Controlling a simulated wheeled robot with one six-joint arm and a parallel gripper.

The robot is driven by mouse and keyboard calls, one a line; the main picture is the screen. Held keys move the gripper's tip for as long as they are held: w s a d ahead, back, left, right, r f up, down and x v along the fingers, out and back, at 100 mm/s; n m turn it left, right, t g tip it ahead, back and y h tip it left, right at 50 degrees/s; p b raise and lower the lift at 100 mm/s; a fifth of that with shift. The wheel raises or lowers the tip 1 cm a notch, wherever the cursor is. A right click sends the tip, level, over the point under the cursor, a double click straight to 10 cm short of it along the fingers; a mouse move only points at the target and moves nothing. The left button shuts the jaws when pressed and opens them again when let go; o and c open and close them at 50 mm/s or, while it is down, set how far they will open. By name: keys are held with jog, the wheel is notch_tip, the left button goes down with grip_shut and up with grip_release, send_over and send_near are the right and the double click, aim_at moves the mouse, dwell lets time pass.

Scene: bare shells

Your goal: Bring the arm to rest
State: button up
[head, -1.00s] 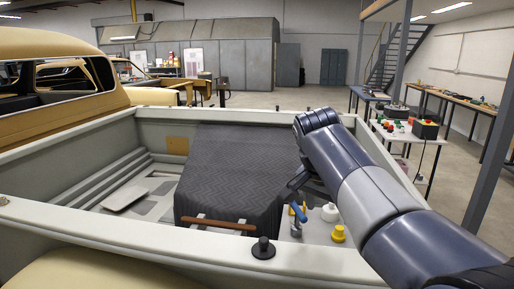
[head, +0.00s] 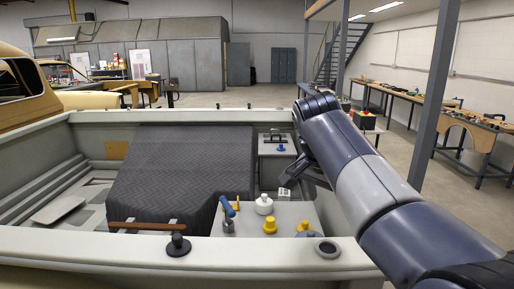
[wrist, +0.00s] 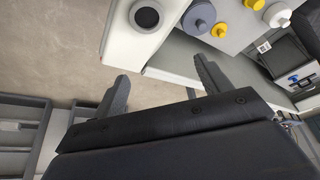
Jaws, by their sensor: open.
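My gripper shows in the wrist view (wrist: 160,85), with its two grey fingers spread wide apart and nothing between them. Beyond the fingers are the pale bed wall and the bare floor. In the head view my arm reaches up from the lower right over the truck bed, bent at the elbow. My gripper (head: 288,182) shows there only in part, below the elbow and above the right part of the bed; its fingertips are hard to make out.
The truck bed's near wall (head: 80,243) runs across the front. A dark ribbed cover (head: 180,170) fills its middle. A white knob (head: 264,205), yellow knob (head: 270,225) and blue-handled lever (head: 228,208) stand on a pale panel. A grey post (head: 436,95) and workbenches stand right.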

jog(key=f, duration=0.6)
jog(key=d+f, duration=0.1)
jog(key=f, duration=0.3)
jog(key=shift+s+r, duration=0.15)
jog(key=shift+r, duration=0.2)
